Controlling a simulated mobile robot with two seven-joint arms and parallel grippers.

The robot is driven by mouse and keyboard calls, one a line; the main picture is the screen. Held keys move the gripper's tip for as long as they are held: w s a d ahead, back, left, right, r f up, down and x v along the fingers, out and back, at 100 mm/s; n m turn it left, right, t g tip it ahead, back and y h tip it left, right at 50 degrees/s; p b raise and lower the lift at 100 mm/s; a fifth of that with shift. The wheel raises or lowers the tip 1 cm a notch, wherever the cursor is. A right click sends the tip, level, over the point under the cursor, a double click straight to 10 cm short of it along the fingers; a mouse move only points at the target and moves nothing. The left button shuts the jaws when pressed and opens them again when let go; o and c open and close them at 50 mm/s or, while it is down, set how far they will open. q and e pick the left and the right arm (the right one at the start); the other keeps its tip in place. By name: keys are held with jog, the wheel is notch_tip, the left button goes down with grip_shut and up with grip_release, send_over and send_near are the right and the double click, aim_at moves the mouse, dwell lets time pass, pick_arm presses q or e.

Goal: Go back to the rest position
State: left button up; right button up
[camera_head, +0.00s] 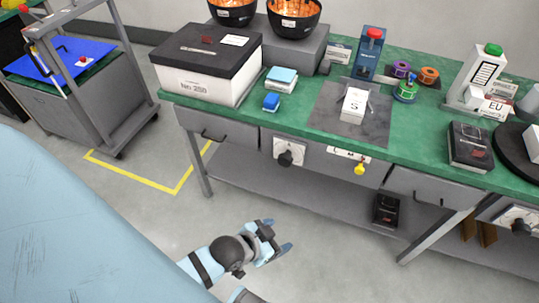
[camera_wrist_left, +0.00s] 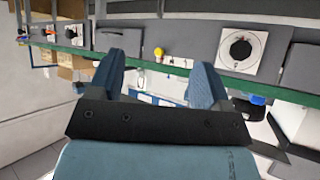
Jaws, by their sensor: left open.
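My left gripper (camera_head: 277,238) is in the lower middle of the head view, in front of the bench and lower than its top. Its two fingers stand apart with nothing between them. The left wrist view shows the same two blue-grey fingers (camera_wrist_left: 158,85) spread and empty, with the bench front beyond them. My right gripper is in neither view.
A cart (camera_head: 85,105) stands at left. Open floor (camera_head: 130,190) lies before the bench.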

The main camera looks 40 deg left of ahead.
pick_arm(q)
jog(key=shift+s+a+n+y, duration=0.25)
jog(key=shift+s+n+y, duration=0.05)
jog(key=shift+s+n, duration=0.8)
notch_tip(320, 180, up, 14)
jog(key=a+p, duration=0.1)
jog(key=p, duration=1.7)
jog(key=shift+s+r+m+t, duration=0.15)
jog(key=shift+s+m+t, duration=0.15)
jog(key=shift+s, duration=0.1)
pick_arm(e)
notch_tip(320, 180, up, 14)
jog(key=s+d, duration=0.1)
pick_arm(q)
jog(key=shift+r, duration=0.15)
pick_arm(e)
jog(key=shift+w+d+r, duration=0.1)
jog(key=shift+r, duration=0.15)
